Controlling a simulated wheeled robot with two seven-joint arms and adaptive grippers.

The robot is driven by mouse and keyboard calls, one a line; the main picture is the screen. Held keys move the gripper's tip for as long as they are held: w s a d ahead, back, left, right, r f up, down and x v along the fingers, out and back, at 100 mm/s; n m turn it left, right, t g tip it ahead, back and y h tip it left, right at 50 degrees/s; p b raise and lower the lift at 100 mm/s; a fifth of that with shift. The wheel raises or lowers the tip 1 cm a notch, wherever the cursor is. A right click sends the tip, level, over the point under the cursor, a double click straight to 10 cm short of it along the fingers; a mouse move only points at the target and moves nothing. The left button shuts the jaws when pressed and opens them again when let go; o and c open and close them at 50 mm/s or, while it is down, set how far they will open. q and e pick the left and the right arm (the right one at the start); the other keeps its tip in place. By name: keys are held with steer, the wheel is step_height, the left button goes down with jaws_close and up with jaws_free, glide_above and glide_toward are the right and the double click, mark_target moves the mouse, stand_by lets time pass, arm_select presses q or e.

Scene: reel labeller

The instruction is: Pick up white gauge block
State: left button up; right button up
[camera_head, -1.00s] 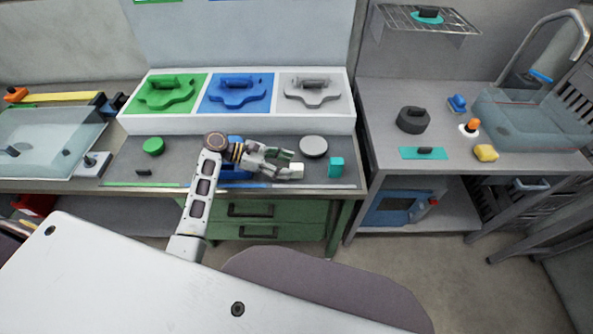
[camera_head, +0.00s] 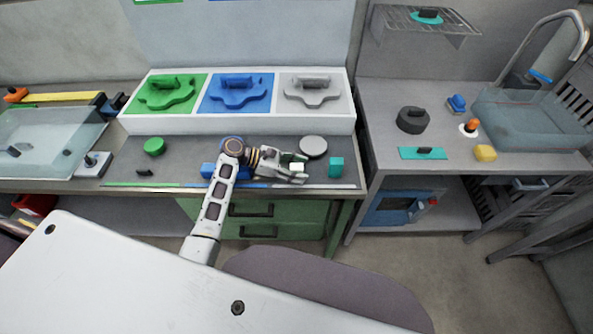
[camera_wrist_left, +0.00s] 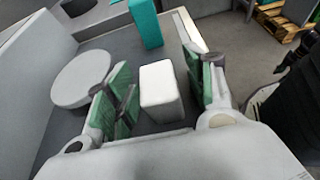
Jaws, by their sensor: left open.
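The white gauge block (camera_wrist_left: 160,88) stands on the grey worktop between the two fingers of my left gripper (camera_wrist_left: 158,92) in the left wrist view. The gripper is open, and gaps show between its green-lined fingers and the block. In the head view, the left gripper (camera_head: 294,169) is over the front right of the worktop, with the white block (camera_head: 298,167) partly hidden at its fingertips.
A grey-white disc (camera_head: 313,147) lies just behind the gripper, and a teal block (camera_head: 336,167) stands to its right. A blue block (camera_head: 208,170) is partly hidden by my arm. A green disc (camera_head: 154,146) lies at left. A white tray (camera_head: 240,123) stands behind.

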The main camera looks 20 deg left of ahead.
mark_target(298, 166)
arm_select(q)
steer(key=c, duration=1.1)
steer(key=shift+c, duration=0.2)
steer(key=shift+r, duration=0.1)
steer(key=shift+r, duration=4.95)
